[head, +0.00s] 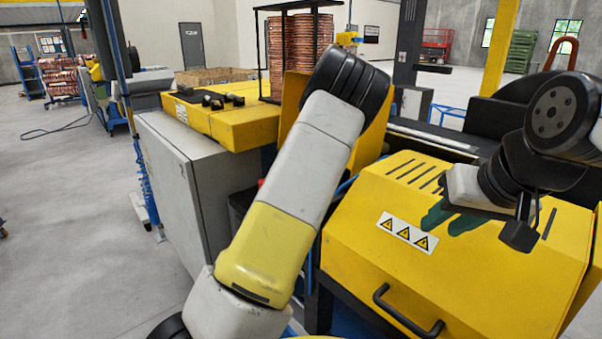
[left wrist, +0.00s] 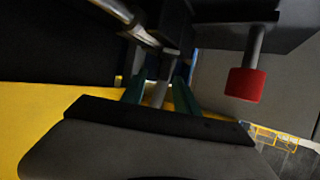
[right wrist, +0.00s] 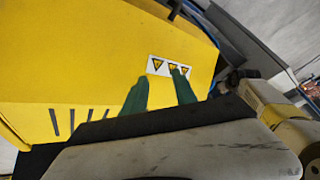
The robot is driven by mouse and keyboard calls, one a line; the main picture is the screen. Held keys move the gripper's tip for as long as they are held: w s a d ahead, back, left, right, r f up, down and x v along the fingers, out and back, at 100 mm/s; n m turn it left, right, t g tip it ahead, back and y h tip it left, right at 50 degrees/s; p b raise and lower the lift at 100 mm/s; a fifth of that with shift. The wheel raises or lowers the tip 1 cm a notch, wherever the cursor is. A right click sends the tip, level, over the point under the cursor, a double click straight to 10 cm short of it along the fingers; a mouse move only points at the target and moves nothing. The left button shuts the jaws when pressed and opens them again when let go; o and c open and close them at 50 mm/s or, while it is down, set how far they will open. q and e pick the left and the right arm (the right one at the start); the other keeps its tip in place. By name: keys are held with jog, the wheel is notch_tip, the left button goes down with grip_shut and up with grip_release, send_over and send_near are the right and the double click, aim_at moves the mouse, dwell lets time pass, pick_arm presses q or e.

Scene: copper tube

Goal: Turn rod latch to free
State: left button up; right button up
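My left gripper (left wrist: 158,90) has its green fingers apart. In the left wrist view a grey rod-like part (left wrist: 158,94) shows between the fingers, below a dark block; I cannot tell if they touch it. A shiny metal rod (left wrist: 118,14) slants in from the upper left to that block. Which part is the latch is unclear. In the head view the left gripper is hidden behind my own arm. My right gripper (head: 450,220) is open and empty over the yellow cover (head: 480,270); its fingers (right wrist: 160,95) also show in the right wrist view.
A red cylindrical knob (left wrist: 243,84) hangs on a grey stem right of the left fingers. The yellow cover has a black handle (head: 408,312) and warning labels (head: 408,233). A grey cabinet (head: 180,180) stands at left. Open floor (head: 70,220) lies further left.

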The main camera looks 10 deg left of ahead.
pick_arm(q)
jog(key=shift+x, duration=1.45)
grip_shut()
jog(key=shift+a, duration=0.15)
jog(key=m+h, duration=0.3)
jog(key=shift+r, duration=0.1)
jog(key=m+h, duration=0.2)
jog(key=h, duration=0.1)
jog(key=shift+m, duration=0.3)
jog(key=shift+s+d+m+g+h, duration=0.15)
jog(key=shift+m+g+h, duration=0.25)
jog(key=shift+m+h, duration=0.5)
jog(key=shift+w+d+m+g+h, duration=0.1)
jog(key=shift+d+m+g+h, duration=0.25)
jog(key=shift+m+h, duration=0.5)
jog(key=shift+s+d+m+g+h, duration=0.1)
jog(key=shift+m+g+h, duration=0.45)
jog(key=shift+h, duration=0.5)
